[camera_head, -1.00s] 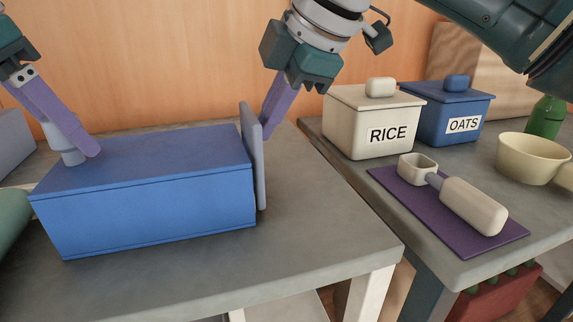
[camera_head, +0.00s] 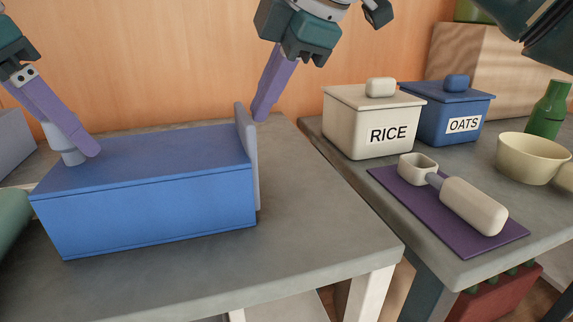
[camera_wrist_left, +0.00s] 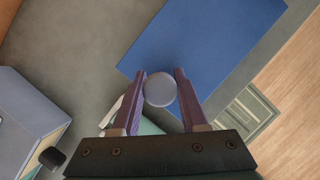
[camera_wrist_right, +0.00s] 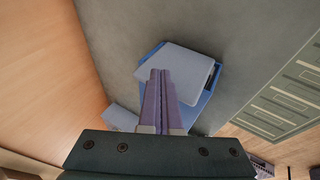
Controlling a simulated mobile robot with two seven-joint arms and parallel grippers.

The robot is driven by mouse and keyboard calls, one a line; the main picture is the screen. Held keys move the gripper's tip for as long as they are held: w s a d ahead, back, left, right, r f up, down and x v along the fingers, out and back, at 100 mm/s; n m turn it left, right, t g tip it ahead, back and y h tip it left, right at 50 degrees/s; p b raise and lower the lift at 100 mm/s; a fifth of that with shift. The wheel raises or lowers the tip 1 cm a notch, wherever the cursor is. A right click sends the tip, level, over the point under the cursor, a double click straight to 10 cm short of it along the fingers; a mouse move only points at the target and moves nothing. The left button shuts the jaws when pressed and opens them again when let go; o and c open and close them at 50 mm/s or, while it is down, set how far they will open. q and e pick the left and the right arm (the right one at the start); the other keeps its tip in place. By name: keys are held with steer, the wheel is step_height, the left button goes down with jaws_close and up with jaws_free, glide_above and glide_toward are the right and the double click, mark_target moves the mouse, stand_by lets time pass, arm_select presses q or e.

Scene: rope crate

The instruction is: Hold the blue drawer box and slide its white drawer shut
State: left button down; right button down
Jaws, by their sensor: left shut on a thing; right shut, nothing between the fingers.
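The blue drawer box (camera_head: 150,195) lies on the grey table. A pale grey knob (camera_head: 66,150) stands at the left end of its top. My left gripper (camera_head: 82,150) is shut on this knob, which shows between its fingers in the left wrist view (camera_wrist_left: 160,90). The drawer's pale front panel (camera_head: 247,155) stands close against the box's right end. In the right wrist view, a dark gap shows along one side of the panel (camera_wrist_right: 180,62). My right gripper (camera_head: 260,119) is shut and empty, its fingertips at the panel's upper far edge; I cannot tell whether they touch it.
The table's right edge (camera_head: 350,195) has bare room before it. On the neighbouring counter stand the RICE box (camera_head: 350,128), the OATS box (camera_head: 430,118), a cream bowl (camera_head: 525,160), a green bottle (camera_head: 548,110) and a purple mat (camera_head: 410,205) with a scoop.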

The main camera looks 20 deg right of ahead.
steer(key=r, duration=0.2)
steer(key=d+r, duration=0.1)
steer(key=r, duration=0.1)
steer(key=shift+r, duration=0.2)
stand_by(0.9)
arm_select(q)
steer(key=shift+c, duration=1.8)
jaws_free()
steer(key=v, duration=1.2)
arm_select(e)
steer(key=shift+s, duration=0.1)
